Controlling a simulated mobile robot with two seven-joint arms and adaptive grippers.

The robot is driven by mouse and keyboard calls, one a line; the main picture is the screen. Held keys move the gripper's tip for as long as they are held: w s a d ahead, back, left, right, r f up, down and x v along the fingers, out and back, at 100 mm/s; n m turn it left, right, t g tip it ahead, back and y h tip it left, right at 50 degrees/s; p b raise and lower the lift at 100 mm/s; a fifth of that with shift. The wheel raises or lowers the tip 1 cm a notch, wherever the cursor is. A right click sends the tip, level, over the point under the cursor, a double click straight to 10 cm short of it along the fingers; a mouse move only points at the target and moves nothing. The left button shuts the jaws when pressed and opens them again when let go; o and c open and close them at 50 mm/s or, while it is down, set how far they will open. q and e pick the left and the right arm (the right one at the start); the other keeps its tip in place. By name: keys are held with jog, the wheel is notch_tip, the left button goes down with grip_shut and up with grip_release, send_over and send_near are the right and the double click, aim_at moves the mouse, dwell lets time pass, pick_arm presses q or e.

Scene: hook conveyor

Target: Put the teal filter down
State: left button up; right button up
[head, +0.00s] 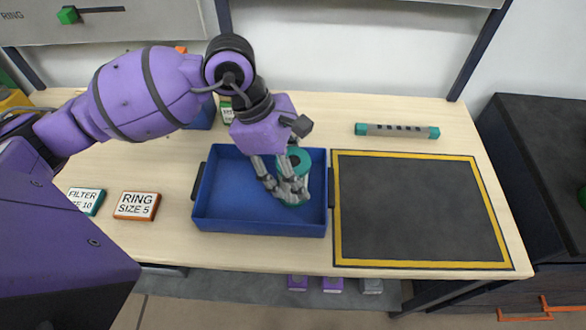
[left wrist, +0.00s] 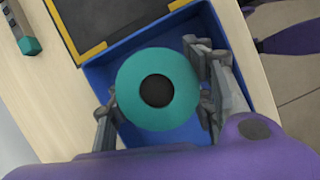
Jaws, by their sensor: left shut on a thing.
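The teal filter (left wrist: 185,101) is a round piece with a teal ring face and a dark centre hole. In the head view the filter (head: 299,158) stands at the right side of the blue tray (head: 233,229), partly hidden by my fingers. My left gripper (head: 287,188) reaches down into the tray and is shut on the filter. In the left wrist view its fingers (left wrist: 158,100) sit on both sides of the filter. Whether the filter touches the tray floor I cannot tell. My right gripper is not in view.
A dark mat (head: 415,205) with a yellow border lies right of the tray. A grey bar with teal ends (head: 397,130) lies behind it. Signs reading RING SIZE 5 (head: 137,205) and FILTER SIZE 10 (head: 85,201) lie to the left. The tray's left part is empty.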

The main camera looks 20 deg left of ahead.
pick_arm(q)
jog(key=o, duration=1.3)
jog(key=shift+f, duration=0.1)
jog(key=shift+o, duration=0.2)
jog(key=shift+r, duration=0.3)
jog(key=v, duration=1.1)
jog(key=shift+a+r, duration=0.25)
jog(key=shift+r, duration=0.1)
